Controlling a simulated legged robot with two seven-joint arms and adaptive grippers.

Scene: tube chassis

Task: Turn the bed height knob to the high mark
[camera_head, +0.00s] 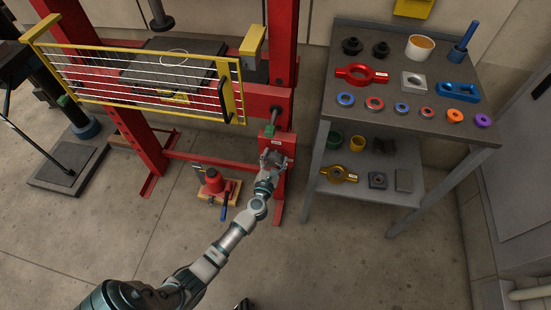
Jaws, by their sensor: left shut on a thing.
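The red control box (286,141) is on the lower part of the red press frame, with a small pale label on its face. My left gripper (271,157) reaches up to the front of this box from below. Its fingers are shut on the bed height knob, which they almost wholly hide. The knob's pointer and the high mark are too small or hidden to read. A small dark piece at the bottom edge may be my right gripper (243,304); its fingers cannot be made out.
A yellow-framed wire guard (150,50) hangs at the upper left. A grey two-level bench (345,125) with rings and parts stands to the right. The front floor is clear.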

